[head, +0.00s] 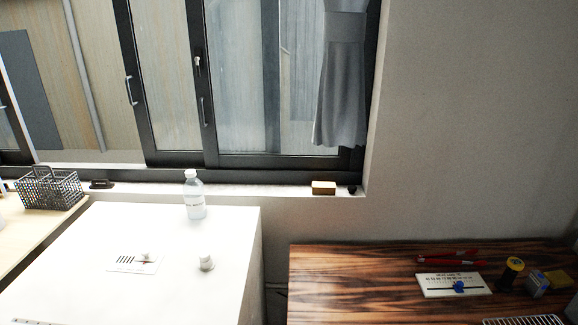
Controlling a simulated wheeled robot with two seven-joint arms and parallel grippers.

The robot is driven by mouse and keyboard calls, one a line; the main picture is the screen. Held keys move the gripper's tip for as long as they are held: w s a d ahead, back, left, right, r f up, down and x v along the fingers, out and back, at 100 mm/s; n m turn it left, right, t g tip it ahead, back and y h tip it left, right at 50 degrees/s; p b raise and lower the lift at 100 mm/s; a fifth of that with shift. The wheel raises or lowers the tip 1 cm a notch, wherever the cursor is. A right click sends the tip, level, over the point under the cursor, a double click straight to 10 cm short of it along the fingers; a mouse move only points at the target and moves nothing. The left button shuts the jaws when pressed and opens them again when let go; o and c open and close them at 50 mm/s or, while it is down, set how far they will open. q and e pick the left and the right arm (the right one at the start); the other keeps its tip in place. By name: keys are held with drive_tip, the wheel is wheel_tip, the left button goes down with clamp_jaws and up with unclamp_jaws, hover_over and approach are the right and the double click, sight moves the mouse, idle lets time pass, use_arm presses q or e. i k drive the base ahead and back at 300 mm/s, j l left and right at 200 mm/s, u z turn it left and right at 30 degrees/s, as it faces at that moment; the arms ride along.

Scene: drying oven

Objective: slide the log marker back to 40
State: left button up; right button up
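A white log board (452,284) with printed marks lies on the striped wooden table at the right. A dark slot runs along its lower part. The printed numbers are too small to read, so I cannot tell which value the marker stands at. Neither of my grippers shows in the head view.
The table's left part is clear. A bottle (195,196) stands on the white surface (100,235).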

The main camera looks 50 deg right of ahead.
sight(458, 288)
drive_tip(key=z, duration=2.7)
